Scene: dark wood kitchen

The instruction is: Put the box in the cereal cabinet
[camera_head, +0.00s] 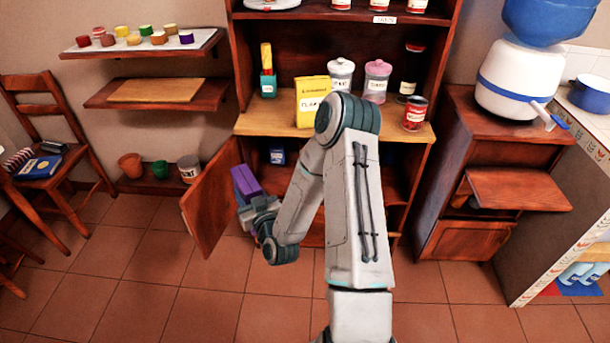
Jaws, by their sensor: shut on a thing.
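A purple box (245,182) is held in my gripper (256,206), which is shut on it. My gripper is low, at the left side of the cabinet opening, close to the open left door (211,197). The wooden cabinet (245,125) stands against the wall, with open shelves above and a lower compartment below the counter. A small dark blue item (277,156) sits inside the lower compartment. My arm hides much of that compartment's middle. I cannot tell whether the purple box is inside the opening or just in front of it.
A yellow flour box (311,100), jars (376,82) and a red can (415,113) stand on the counter. A side cabinet (500,158) stands right. The tiled floor in front is clear.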

